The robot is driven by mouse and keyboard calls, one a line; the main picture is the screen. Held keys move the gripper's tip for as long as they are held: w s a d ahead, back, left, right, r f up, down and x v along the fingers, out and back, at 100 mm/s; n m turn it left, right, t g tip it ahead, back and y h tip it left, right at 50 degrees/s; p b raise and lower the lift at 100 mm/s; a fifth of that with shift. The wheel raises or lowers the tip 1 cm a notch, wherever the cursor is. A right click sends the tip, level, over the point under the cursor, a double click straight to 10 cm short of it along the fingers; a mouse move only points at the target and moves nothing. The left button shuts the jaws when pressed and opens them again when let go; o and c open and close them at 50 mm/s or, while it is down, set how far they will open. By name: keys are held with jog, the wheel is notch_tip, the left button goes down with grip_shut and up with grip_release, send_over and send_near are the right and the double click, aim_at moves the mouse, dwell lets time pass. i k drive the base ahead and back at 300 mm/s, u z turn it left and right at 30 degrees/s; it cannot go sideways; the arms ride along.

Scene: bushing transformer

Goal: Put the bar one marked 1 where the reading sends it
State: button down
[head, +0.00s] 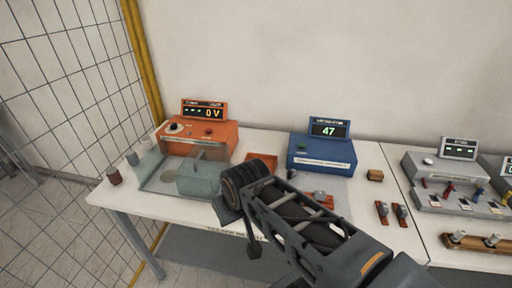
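The blue meter (322,152) stands at the back of the table, and its display (329,131) reads 47. The orange tester (198,139) at the left has a display (204,113) ending in 0 V. Two small copper-coloured pieces with dark tops, one piece (382,212) and its neighbour (401,215), lie at the right. Another copper-coloured piece (322,199) lies beyond my arm. No mark 1 is legible, so I cannot tell which is the bar. My gripper (227,210) is over the table's front middle, mostly hidden by my wrist; its fingers and any load cannot be made out.
A clear-walled enclosure (160,181) with a grey block stands before the orange tester. An orange tray (266,156) is partly behind my wrist. A small brown block (375,175) sits right of the meter. A grey instrument (440,175) and a wooden rack (476,242) are farther right. Wire mesh (70,90) bounds the left.

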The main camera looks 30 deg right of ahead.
aim_at(319, 196)
jog(key=k, duration=0.5)
jog(key=z, duration=0.3)
jog(key=i, duration=0.35)
jog(key=z, duration=1.15)
